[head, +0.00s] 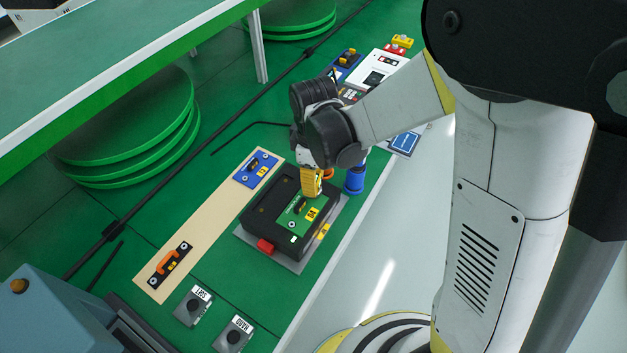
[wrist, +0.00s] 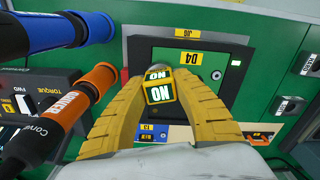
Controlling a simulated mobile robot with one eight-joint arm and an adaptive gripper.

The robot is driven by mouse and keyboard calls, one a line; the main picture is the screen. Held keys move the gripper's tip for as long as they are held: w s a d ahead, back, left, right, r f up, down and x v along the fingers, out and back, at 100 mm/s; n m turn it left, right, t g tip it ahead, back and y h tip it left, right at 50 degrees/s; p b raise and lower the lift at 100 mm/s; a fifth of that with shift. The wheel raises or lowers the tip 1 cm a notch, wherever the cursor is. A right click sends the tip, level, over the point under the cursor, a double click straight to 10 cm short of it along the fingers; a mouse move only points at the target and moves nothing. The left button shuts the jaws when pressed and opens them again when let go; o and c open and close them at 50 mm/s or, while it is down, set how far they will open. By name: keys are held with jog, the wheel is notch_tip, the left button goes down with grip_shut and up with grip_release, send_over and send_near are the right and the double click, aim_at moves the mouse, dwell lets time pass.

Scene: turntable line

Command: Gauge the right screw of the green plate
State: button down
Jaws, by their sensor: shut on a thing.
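The green plate (head: 300,224) lies in a black jig (head: 262,222) on the bench, with a yellow label. It also shows in the wrist view (wrist: 212,98), with a label reading D4 and a round screw (wrist: 217,75). My gripper (head: 312,185) is over the far right end of the plate. In the wrist view its yellow fingers (wrist: 158,88) are shut on a small gauge (wrist: 160,94) with green faces reading NO. The gauge points toward the plate. The other screw is hidden behind the gauge and fingers, so I cannot tell whether the gauge touches it.
A blue tool (head: 354,180) and an orange tool (wrist: 82,98) stand close beside my gripper. A beige strip (head: 205,225) holds a blue plate (head: 256,168) and a black plate with an orange handle (head: 167,265). Two grey button boxes (head: 194,305) (head: 234,335) stand at the front.

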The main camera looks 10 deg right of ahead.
jog(key=shift+f+b, duration=0.65)
jog(key=shift+b, duration=0.05)
dwell(1.0)
jog(key=c, duration=1)
grip_release()
notch_tip(320, 180, up, 12)
jog(key=shift+r, duration=0.1)
jog(key=s+d+r+m+t, duration=0.2)
jog(key=s+d+m, duration=0.1)
jog(key=d+m, duration=0.1)
jog(key=s+d+r+m+t, duration=0.1)
jog(key=s+d+m+t, duration=0.1)
jog(key=s+d+m, duration=0.2)
jog(key=s+d+r+m+t, duration=0.2)
jog(key=s+d+m+t, duration=0.1)
jog(key=d+m, duration=0.2)
jog(key=shift+s+d+r, duration=0.25)
jog(key=shift+s+r, duration=0.05)
jog(key=shift+s, duration=0.1)
